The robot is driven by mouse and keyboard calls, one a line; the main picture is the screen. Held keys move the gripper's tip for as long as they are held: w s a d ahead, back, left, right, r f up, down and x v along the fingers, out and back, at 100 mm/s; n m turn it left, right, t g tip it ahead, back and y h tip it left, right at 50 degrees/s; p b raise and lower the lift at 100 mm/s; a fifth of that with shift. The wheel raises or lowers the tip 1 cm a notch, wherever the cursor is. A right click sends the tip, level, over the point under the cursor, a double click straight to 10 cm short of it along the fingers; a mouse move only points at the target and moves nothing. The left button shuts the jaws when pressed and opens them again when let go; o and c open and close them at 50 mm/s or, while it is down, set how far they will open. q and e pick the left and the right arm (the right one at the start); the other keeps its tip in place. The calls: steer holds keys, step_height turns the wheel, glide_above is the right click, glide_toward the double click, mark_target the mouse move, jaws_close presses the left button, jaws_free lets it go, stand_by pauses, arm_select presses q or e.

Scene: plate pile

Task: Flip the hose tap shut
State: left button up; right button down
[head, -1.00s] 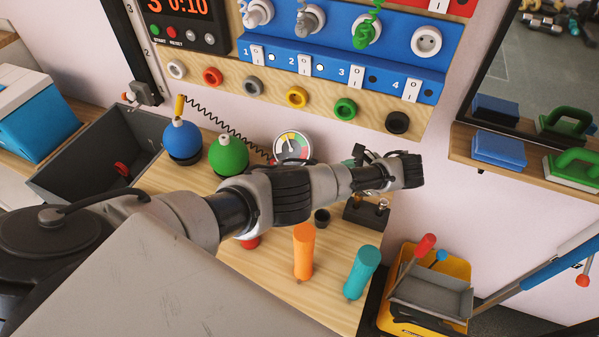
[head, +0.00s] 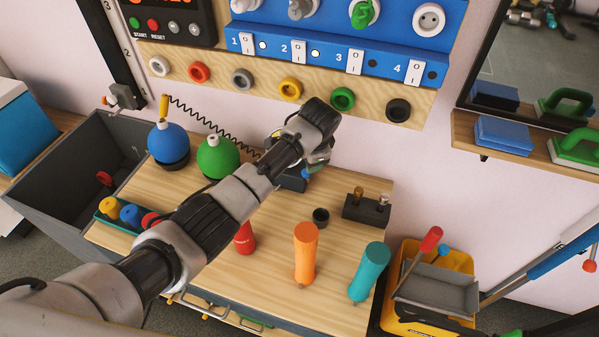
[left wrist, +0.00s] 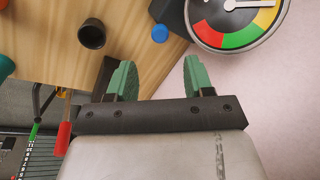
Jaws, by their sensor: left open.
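I cannot pick out the hose tap with certainty. A small blue knob (head: 306,173) shows beside a dark base (head: 291,182) under my left wrist; the knob (left wrist: 160,33) also shows in the left wrist view. A round dial gauge (left wrist: 238,38) with coloured bands is there too, and my arm mostly covers it in the head view. My left gripper (left wrist: 158,65) is open, its green fingers apart with nothing between them. The knob lies beyond the fingertips, apart from them. In the head view my wrist hides the fingers. My right gripper is out of view.
A block with brass and silver fittings (head: 367,206) and a dark cup (head: 321,217) stand right of my arm. Orange (head: 305,250) and teal (head: 369,270) handles stand in front. Blue (head: 168,142) and green (head: 217,157) round objects stand left. The socket panel (head: 340,65) is above.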

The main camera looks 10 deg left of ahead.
mark_target(307, 177)
arm_select(q)
steer(key=b+x, duration=0.2)
steer(key=x, duration=0.7)
jaws_close()
